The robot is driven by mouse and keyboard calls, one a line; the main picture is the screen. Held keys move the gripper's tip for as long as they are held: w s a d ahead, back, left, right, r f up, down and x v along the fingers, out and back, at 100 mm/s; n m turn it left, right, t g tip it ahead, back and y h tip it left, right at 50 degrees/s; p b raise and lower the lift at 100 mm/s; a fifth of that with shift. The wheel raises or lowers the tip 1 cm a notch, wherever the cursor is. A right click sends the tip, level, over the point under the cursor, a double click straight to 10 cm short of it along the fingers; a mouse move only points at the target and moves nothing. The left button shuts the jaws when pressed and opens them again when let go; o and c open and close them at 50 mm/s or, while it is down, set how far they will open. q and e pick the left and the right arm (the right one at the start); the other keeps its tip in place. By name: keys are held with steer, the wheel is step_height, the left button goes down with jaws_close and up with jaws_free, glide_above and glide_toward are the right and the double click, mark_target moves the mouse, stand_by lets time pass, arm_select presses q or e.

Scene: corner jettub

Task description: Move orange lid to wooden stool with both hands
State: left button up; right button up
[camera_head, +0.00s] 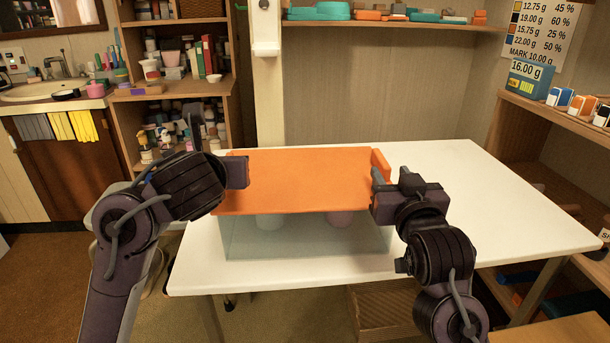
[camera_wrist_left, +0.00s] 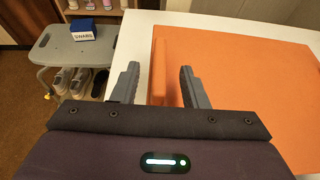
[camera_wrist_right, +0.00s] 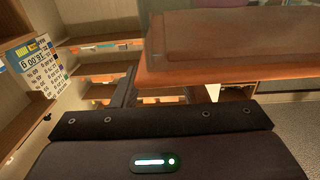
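The flat orange lid (camera_head: 300,180) lies on a clear, pale box (camera_head: 305,238) on the white table. My left gripper (camera_head: 240,170) is at the lid's left edge. In the left wrist view its fingers (camera_wrist_left: 158,86) are apart, with the lid's raised left rim between them and clear room on the outer side. My right gripper (camera_head: 377,183) is at the lid's right edge. In the right wrist view its fingers (camera_wrist_right: 162,90) are apart, either side of the lid's orange edge (camera_wrist_right: 190,72). A light wooden top (camera_head: 560,332) at the lower right may be the wooden stool.
The white table (camera_head: 480,200) is bare to the right of the box. Wooden shelves (camera_head: 560,115) stand at the right. A grey stool (camera_wrist_left: 70,48) with a blue and white box (camera_wrist_left: 83,30) stands left of the table.

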mark_target(389, 170)
arm_select(q)
steer(key=shift+x, duration=2.1)
arm_select(e)
steer(key=shift+w+a, duration=0.2)
steer(key=shift+w, duration=1.9)
arm_select(q)
jaws_close()
arm_select(e)
jaws_close()
